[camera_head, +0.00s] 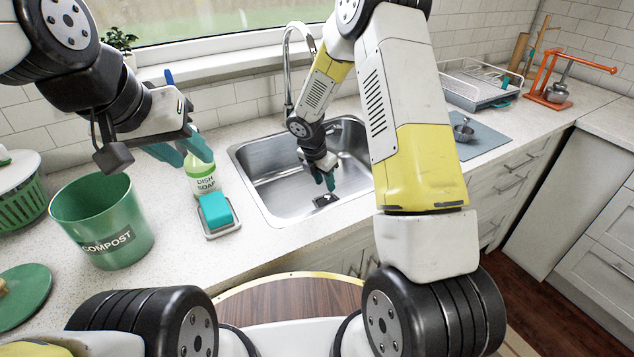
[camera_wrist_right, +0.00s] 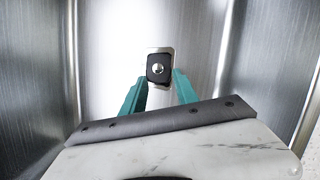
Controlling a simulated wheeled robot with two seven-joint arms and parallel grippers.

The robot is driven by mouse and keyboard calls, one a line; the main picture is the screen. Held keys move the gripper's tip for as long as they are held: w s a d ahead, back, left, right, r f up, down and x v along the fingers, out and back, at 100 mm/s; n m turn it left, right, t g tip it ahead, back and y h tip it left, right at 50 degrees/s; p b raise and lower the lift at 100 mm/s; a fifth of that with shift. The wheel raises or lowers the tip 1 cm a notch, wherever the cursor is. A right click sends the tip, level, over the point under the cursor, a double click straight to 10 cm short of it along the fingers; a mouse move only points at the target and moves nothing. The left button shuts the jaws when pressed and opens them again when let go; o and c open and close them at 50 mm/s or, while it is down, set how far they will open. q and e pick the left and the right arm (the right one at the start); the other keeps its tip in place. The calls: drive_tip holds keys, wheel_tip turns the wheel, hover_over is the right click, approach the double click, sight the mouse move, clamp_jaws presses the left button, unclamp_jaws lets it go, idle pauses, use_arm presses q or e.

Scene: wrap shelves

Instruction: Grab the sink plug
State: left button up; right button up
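The sink plug (camera_wrist_right: 158,68) is a dark rounded square with a metal knob in its middle, set on a pale metal plate on the sink floor. In the head view the sink plug (camera_head: 325,200) is a small dark shape on the sink floor. My right gripper (camera_wrist_right: 158,88) reaches down into the sink with its teal fingers apart, one on each side of the plug's near part. No contact is visible. In the head view my right gripper (camera_head: 326,184) is just above the plug. My left gripper (camera_head: 180,153) hangs over the counter by the soap bottle, its teal fingers apart and empty.
The steel sink (camera_head: 277,195) has walls around my right gripper, and the faucet (camera_head: 287,75) rises behind it. A dish soap bottle (camera_head: 203,183), a sponge (camera_head: 215,209) on a small tray and a green compost bin (camera_head: 105,222) stand to the left. A drying rack (camera_head: 483,90) stands right.

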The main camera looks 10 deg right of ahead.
sight(326, 196)
drive_tip(key=x, duration=0.7)
drive_tip(key=shift+w+a+f, duration=0.15)
drive_tip(key=shift+a+f, duration=0.15)
drive_tip(key=shift+f, duration=0.15)
clamp_jaws()
